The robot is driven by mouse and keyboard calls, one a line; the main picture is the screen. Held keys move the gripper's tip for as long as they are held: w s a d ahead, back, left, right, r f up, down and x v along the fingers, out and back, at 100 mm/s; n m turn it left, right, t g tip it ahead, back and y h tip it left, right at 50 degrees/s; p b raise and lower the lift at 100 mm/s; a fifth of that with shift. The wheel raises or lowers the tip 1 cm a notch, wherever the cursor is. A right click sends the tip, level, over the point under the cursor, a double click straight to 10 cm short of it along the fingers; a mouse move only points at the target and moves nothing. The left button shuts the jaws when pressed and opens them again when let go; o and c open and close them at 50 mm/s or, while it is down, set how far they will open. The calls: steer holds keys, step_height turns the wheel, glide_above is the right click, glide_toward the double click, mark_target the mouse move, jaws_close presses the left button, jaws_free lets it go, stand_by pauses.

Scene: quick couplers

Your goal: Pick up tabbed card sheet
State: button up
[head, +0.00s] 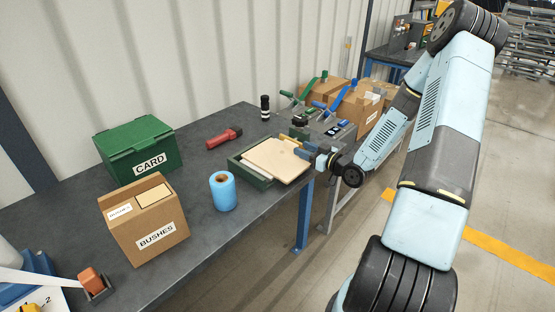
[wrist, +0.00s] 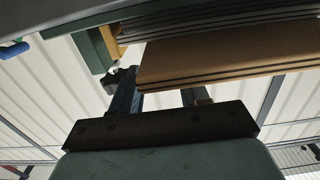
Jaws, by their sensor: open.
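Tan card sheets (head: 278,158) lie in a shallow green tray (head: 240,171) near the right end of the dark bench. The top sheet has a small dark mark near its right corner. My gripper (head: 304,151) is open at the tray's right edge, close to the sheets. In the wrist view, the brown sheet edges (wrist: 225,58) show as a layered stack just beyond my two fingers (wrist: 160,95). The near edge of the stack overlaps the finger ends in the picture. I cannot tell whether any sheet sits between the fingers or touches them.
A green CARD box (head: 136,150), a BUSHES carton (head: 146,225) and a blue roll (head: 222,191) stand left of the tray. A red tool (head: 224,138) and a black cylinder (head: 265,107) lie and stand behind. Clamps with green and blue handles (head: 340,95) are beyond the gripper.

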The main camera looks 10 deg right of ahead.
mark_target(294, 144)
steer(key=shift+x, duration=2.4)
steer(key=shift+s+a+r, duration=0.1)
jaws_close()
